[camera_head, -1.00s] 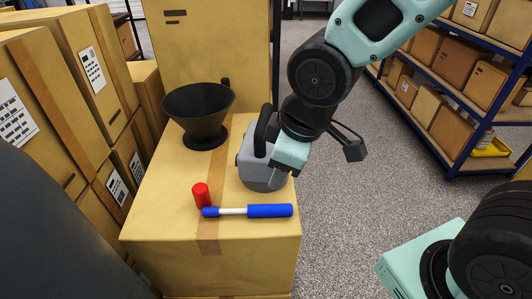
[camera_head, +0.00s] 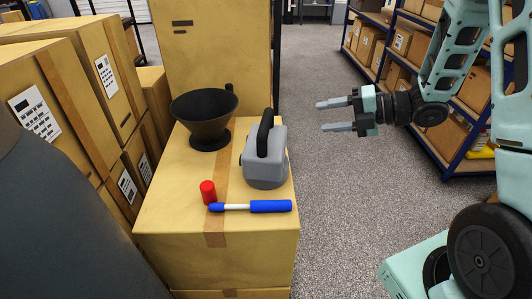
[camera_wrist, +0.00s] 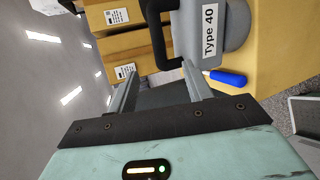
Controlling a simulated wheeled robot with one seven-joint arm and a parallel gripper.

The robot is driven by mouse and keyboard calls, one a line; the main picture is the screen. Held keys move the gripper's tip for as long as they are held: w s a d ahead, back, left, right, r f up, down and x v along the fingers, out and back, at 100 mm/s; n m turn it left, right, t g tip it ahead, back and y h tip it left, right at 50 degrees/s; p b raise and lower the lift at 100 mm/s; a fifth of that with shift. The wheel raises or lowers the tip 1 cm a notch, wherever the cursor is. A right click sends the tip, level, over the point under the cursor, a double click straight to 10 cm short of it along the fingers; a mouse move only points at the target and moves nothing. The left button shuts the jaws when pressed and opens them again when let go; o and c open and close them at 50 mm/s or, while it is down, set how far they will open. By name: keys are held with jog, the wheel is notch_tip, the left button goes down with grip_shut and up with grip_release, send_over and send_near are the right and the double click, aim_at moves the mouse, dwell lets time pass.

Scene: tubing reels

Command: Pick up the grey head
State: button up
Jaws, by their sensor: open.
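The grey head (camera_head: 264,165) is a grey block with a rounded base and a black handle on top. It stands upright on the cardboard box, near the right edge. In the wrist view the grey head (camera_wrist: 222,25) is at the top, with a "Type 40" label and its black handle to the left. My gripper (camera_head: 328,115) is open and empty in the head view, to the right of the grey head and higher up, apart from it. Its two fingers point left toward the handle side. In the wrist view the open fingers (camera_wrist: 160,85) lie below the grey head.
A black funnel-shaped bowl (camera_head: 205,115) stands behind left of the grey head. A red cylinder (camera_head: 208,192) and a blue-and-white tool (camera_head: 252,206) lie in front. Stacked boxes (camera_head: 75,115) fill the left. Open floor (camera_head: 340,215) is at right, before the shelves (camera_head: 440,155).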

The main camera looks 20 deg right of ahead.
jog(key=p, duration=0.3)
send_near(267, 122)
jog(key=w+a+f, duration=0.1)
jog(key=w, duration=0.1)
jog(key=w+a+f, duration=0.1)
jog(key=a+f, duration=0.1)
jog(key=shift+w, duration=0.4)
jog(key=shift+p+x, duration=1)
jog(key=shift+x, duration=1.75)
jog(key=shift+r, duration=0.1)
grip_shut()
jog(key=shift+r, duration=0.1)
